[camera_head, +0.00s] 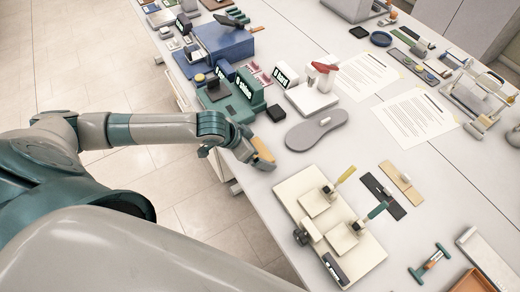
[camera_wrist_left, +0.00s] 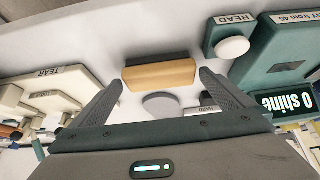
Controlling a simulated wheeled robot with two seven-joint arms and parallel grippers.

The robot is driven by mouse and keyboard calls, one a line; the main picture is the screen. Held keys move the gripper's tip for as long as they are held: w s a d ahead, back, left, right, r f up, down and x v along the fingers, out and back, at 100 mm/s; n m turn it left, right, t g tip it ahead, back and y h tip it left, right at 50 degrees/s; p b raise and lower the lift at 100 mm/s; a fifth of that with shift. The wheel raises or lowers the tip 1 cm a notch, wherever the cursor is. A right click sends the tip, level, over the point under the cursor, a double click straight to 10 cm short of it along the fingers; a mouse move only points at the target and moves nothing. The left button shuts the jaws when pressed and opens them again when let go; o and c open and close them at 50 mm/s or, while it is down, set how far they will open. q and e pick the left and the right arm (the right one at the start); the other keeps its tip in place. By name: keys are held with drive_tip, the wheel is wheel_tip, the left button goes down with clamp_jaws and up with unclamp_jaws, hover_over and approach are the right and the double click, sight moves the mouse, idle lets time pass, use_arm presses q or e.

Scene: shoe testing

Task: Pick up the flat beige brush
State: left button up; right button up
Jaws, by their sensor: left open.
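A flat beige-tan brush (camera_head: 263,149) with a dark bristle strip lies at the table's near left edge. My left gripper (camera_head: 253,157) is right at it in the head view. In the left wrist view the brush (camera_wrist_left: 160,75) lies ahead of the open fingers (camera_wrist_left: 160,84), roughly centred, with its long side across the gap. The fingers appear apart from it. The gripper partly hides the brush in the head view. My right gripper is not in view.
A green device (camera_head: 232,100) and a small black block (camera_head: 276,113) stand just behind the brush. A grey insole (camera_head: 316,130) lies to its right. A cream test board (camera_head: 290,190) with two levers stands in front of it. Some bare table separates these.

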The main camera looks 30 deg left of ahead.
use_arm(q)
drive_tip(key=shift+x, duration=0.9)
drive_tip(key=c, duration=1)
drive_tip(key=shift+c, duration=0.2)
drive_tip(key=shift+r, duration=0.1)
